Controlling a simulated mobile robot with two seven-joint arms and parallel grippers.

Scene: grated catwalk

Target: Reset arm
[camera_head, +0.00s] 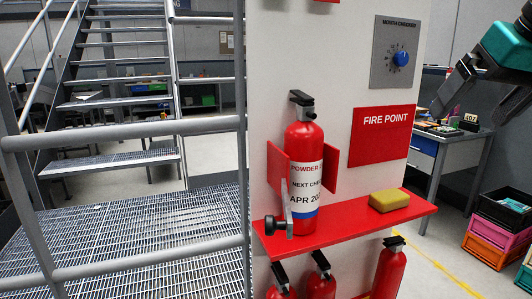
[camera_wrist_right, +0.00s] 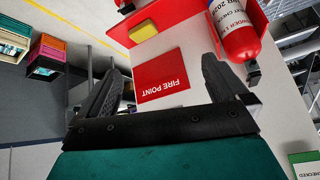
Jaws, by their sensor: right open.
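My right gripper (camera_head: 466,116) is at the upper right of the head view, with its teal wrist above its black fingers. The fingers are spread apart with nothing between them. In the right wrist view the open gripper (camera_wrist_right: 164,52) faces the panel with the red FIRE POINT sign (camera_wrist_right: 162,76), apart from it. The same sign (camera_head: 381,134) is to the left of the gripper in the head view. My left gripper is not in view.
A red extinguisher (camera_head: 304,150) stands in a bracket by a red shelf (camera_head: 340,228) bearing a yellow sponge (camera_head: 389,200). A dial plate (camera_head: 393,58) is above. More extinguishers are below. Grey railings (camera_head: 120,133) stand left; a desk (camera_head: 450,150) and crates (camera_head: 496,235) stand right.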

